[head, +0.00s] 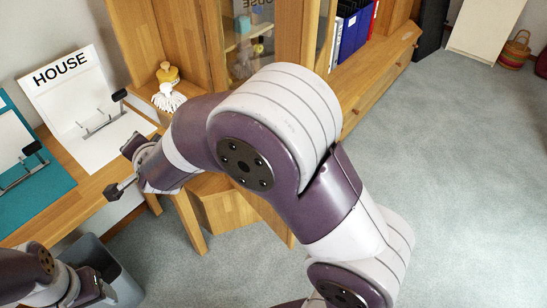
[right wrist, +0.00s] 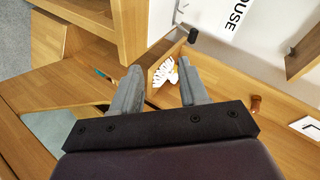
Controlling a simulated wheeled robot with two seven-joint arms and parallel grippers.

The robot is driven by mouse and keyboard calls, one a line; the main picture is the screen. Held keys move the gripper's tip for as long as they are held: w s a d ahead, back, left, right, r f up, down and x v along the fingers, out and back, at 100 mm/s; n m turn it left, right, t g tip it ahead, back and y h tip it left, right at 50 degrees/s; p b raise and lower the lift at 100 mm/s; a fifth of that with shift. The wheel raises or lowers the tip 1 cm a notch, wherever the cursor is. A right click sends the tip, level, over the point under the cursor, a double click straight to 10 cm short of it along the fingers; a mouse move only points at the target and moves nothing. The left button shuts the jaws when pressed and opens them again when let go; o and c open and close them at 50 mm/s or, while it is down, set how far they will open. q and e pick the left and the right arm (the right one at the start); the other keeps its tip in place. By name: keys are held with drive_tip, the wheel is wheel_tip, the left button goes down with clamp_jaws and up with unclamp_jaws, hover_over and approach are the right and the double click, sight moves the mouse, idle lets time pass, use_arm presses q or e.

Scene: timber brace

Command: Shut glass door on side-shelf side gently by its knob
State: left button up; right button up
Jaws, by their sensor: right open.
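The glass door (head: 247,62), a pane in a wooden frame, shows at the top centre in the head view; my right arm crosses in front of its lower part. I cannot tell how far it stands open. A small brown knob (right wrist: 255,104) shows at the right in the right wrist view, outside the jaws; I cannot tell whether it is the door's. My right gripper (head: 118,169) is open and empty, left of the cabinet near the desk; its fingers (right wrist: 158,85) are wide apart. My left arm shows at the lower left in the head view; its fingers are not clear.
A white brush (head: 168,94) with a yellow top stands on the side shelf. A grey bin (head: 118,280) is below. Blue binders (head: 350,30) stand right of the cabinet.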

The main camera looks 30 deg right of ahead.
drive_tip(key=w+d+m+t+h+b, duration=0.2)
drive_tip(key=d+m+h+b, duration=0.3)
drive_tip(key=m+h, duration=0.9)
drive_tip(key=s+d+r+m+g+h+p, duration=0.1)
drive_tip(key=s+d+r+m+g+h, duration=0.35)
drive_tip(key=m, duration=0.75)
drive_tip(key=s+d+r+m+g+h+p, duration=0.1)
drive_tip(key=s+d+m+g, duration=0.6)
drive_tip(key=m, duration=0.5)
drive_tip(key=shift+t, duration=0.25)
drive_tip(key=d, duration=0.7)
drive_tip(key=w+d, duration=0.1)
drive_tip(key=d, duration=0.2)
drive_tip(key=shift+d, duration=0.2)
use_arm(q)
wheel_tip(320, 180, down, 8)
drive_tip(key=shift+f, duration=0.25)
use_arm(e)
drive_tip(key=shift+n, duration=0.3)
clamp_jaws()
